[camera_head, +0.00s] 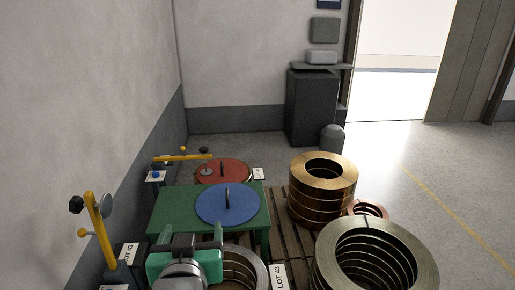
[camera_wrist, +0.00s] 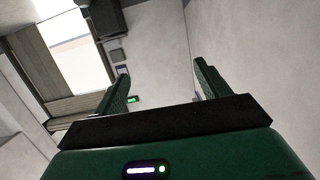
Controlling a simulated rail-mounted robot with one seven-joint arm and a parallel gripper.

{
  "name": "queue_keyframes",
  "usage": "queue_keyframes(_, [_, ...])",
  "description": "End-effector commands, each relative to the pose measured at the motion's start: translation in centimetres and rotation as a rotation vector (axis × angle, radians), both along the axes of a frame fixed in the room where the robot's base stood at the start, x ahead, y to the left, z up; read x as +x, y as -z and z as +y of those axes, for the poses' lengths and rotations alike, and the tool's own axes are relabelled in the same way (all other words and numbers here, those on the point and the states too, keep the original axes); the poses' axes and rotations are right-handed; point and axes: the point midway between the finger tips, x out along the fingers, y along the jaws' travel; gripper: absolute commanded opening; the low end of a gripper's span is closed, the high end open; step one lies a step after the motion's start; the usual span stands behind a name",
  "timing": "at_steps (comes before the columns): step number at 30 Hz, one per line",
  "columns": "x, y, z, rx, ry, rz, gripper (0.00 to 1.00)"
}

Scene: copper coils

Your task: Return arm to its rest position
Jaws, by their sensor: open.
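My gripper (camera_head: 199,238) is at the lower left of the head view, a green body with two fingers. It appears in front of the green table (camera_head: 165,212) in the picture; the exact gap is unclear. In the wrist view my gripper (camera_wrist: 163,72) has its two fingers spread apart with nothing between them. That camera faces the walls and the bright doorway (camera_wrist: 75,50), with the picture tilted. No coil shows in the wrist view.
A blue disc (camera_head: 212,207) lies on the green table. Copper-coloured coils (camera_head: 323,200) and a grey-green coil (camera_head: 340,262) stand to the right by a wooden pallet (camera_head: 284,230). Yellow-armed posts (camera_head: 100,230) stand at left. The right floor (camera_head: 440,180) is clear.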

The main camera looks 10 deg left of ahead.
Motion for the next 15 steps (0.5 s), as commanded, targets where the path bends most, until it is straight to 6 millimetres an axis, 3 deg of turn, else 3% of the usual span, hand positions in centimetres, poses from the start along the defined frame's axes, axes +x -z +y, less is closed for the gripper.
queue_keyframes(1, [-0.4, -3.4, -3.0, 0.029, 0.045, -0.102, 0.75])
queue_keyframes(5, [-3.7, -12.3, -10.3, 0.085, 0.15, -0.388, 0.75])
queue_keyframes(9, [-10.6, -20.6, -17.1, 0.112, 0.255, -0.703, 0.75])
queue_keyframes(11, [-14.5, -23.7, -19.5, 0.112, 0.297, -0.842, 0.75])
queue_keyframes(12, [-15.0, -28.1, -19.5, 0.116, 0.297, -0.861, 0.75])
queue_keyframes(15, [-14.6, -34.3, -19.2, 0.123, 0.288, -0.846, 0.75])
